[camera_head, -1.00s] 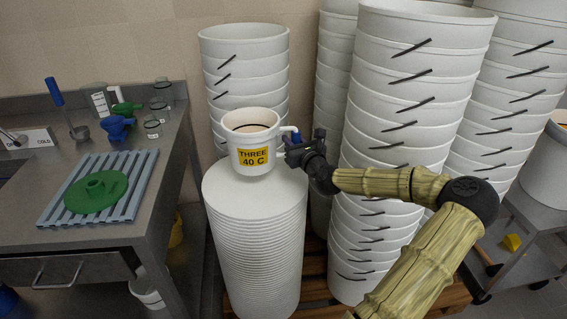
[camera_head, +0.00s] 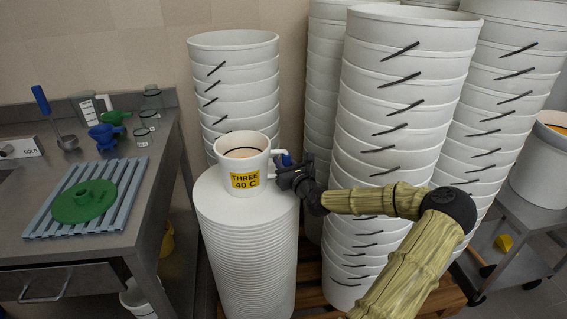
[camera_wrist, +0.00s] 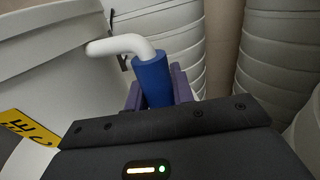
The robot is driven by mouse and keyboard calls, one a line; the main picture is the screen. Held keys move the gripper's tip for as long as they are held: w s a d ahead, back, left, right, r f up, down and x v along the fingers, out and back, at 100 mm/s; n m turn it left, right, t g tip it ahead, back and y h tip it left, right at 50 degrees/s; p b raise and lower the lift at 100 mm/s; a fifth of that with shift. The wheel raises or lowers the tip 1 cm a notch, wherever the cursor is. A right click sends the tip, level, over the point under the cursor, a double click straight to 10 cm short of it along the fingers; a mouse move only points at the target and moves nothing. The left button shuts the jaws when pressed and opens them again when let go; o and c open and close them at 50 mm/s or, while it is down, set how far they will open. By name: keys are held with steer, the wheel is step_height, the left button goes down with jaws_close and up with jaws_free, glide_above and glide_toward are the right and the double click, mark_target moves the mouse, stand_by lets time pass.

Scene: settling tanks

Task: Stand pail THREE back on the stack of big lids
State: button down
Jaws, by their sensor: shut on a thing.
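Pail THREE (camera_head: 243,163) is a white pail with a yellow label reading "THREE 40 C" and tan contents inside. It is upright at the top of the stack of big lids (camera_head: 245,235), over the lids' top face; I cannot tell whether its base touches. My gripper (camera_head: 287,166) is at the pail's right side, shut on its handle. In the wrist view the pail's white wall (camera_wrist: 55,65) and yellow label fill the left side. The handle's blue grip (camera_wrist: 152,80) sits between my gripper's purple fingers (camera_wrist: 160,92).
Tall stacks of white buckets stand behind (camera_head: 233,75) and to the right (camera_head: 400,120) of the lids, close to my arm. A steel bench (camera_head: 110,240) at the left holds a blue slatted rack (camera_head: 125,180) with a green lid (camera_head: 84,201), a ladle and funnels.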

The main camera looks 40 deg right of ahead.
steer(key=c, duration=1.2)
jaws_free()
steer(key=shift+f, duration=0.1)
steer(key=v, duration=1.2)
steer(key=shift+s, duration=0.1)
